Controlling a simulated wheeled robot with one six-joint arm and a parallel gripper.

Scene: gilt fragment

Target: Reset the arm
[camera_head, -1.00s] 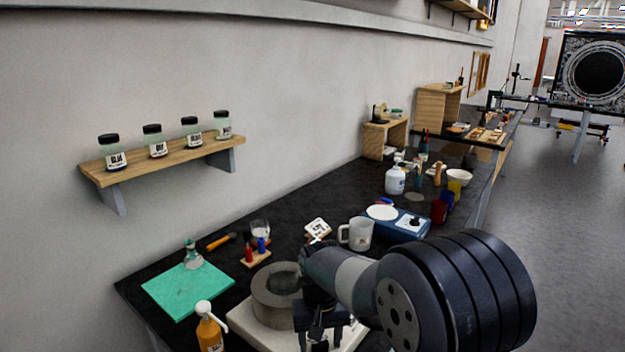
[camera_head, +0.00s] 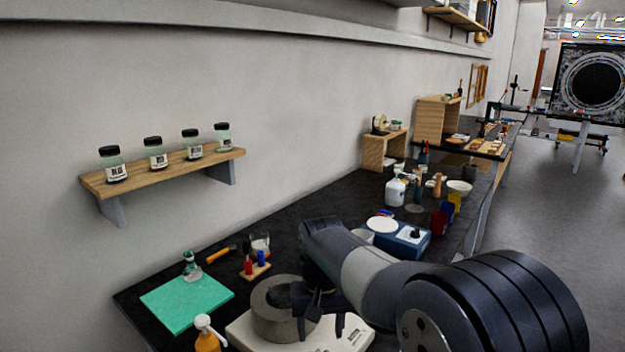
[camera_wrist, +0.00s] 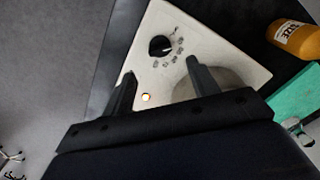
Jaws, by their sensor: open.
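My gripper (camera_head: 328,322) is open and empty. In the head view it is just above the white base of a hotplate-like device (camera_head: 240,326), at the right side of a grey round pot (camera_head: 268,324) standing on that base. My arm crosses the lower right of the head view and hides part of the bench. In the wrist view, my gripper's two fingers (camera_wrist: 160,80) stand apart over the white device (camera_wrist: 190,30), which has a black knob (camera_wrist: 160,46) and a lit amber lamp (camera_wrist: 146,97). The pot is partly hidden behind a finger there.
An orange pump bottle (camera_head: 207,338) and a green mat (camera_head: 187,302) lie left of the device. Small red and blue bottles stand on a wooden block (camera_head: 256,272). A blue scale (camera_head: 405,240) is behind my arm. A wall shelf (camera_head: 165,170) holds several jars.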

